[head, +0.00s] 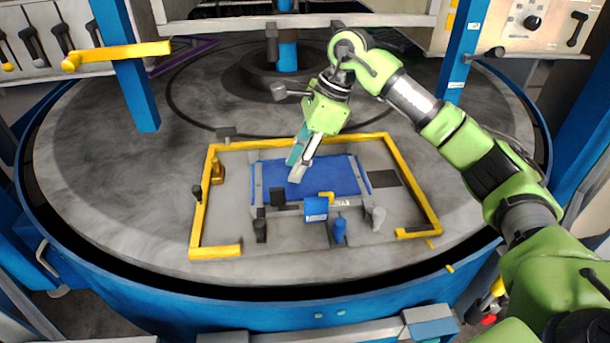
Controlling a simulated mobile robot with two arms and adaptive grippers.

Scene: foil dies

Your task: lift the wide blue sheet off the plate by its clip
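The wide blue sheet (338,180) lies flat on the grey plate (235,165), inside a yellow frame open at the front. A raised bright blue block (316,209) stands at the sheet's front edge, with a small yellow piece (327,195) behind it; I cannot tell which part is the clip. My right gripper (292,172) points down over the left-middle of the sheet, behind the blue block. Its fingers overlap in this view, so their opening and any contact with the sheet are unclear. They hide part of the sheet. My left gripper is out of view.
A small blue post (339,230), a pale grey knob (378,217) and dark blocks (277,197) stand along the sheet's front. A brass-coloured piece (217,171) stands at left. Blue uprights (133,75) flank the round table. The grey table top around the frame is mostly clear.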

